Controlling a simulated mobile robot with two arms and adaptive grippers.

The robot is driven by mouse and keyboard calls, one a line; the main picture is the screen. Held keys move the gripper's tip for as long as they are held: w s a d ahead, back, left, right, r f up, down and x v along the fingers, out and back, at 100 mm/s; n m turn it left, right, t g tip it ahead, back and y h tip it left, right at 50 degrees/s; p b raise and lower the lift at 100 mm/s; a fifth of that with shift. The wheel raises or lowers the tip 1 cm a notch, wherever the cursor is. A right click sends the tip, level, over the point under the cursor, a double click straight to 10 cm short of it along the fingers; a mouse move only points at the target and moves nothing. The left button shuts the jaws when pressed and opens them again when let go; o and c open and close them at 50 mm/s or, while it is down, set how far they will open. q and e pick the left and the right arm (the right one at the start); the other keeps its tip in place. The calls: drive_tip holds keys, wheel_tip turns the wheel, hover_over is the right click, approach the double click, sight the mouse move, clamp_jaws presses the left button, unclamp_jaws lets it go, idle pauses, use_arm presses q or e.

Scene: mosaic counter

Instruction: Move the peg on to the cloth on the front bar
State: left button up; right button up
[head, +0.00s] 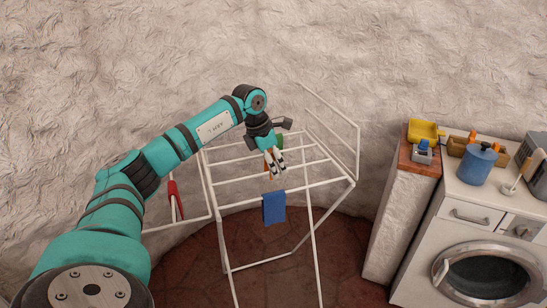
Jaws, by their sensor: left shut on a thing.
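A white drying rack (246,204) stands in the middle of the head view. A blue cloth (274,208) hangs over its front bar. My left gripper (275,168) is above the rack, behind the front bar and the blue cloth, pointing down. It is shut on the peg, which is too small and too covered by the fingers to make out clearly. A small orange patch (267,167) shows beside the fingers; I cannot tell what it belongs to. My right gripper is not in view.
A red cloth (175,200) hangs at the rack's left side. A rough wall stands behind the rack. The front bar is bare either side of the blue cloth.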

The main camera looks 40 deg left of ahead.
sight(277, 192)
use_arm(q)
drive_tip(key=shift+w+d+f+m+b, duration=0.2)
drive_tip(key=shift+d+f+m+b, duration=0.25)
drive_tip(key=shift+d, duration=0.1)
drive_tip(key=shift+f+b, duration=0.4)
drive_tip(key=shift+f, duration=0.15)
wheel_tip(277, 192, down, 4)
drive_tip(key=b, duration=0.3)
drive_tip(key=shift+b, duration=0.3)
wheel_tip(277, 192, down, 2)
drive_tip(key=shift+f+b, duration=0.25)
drive_tip(key=shift+b, duration=0.85)
drive_tip(key=shift+f+b, duration=0.5)
drive_tip(key=shift+f, duration=0.6)
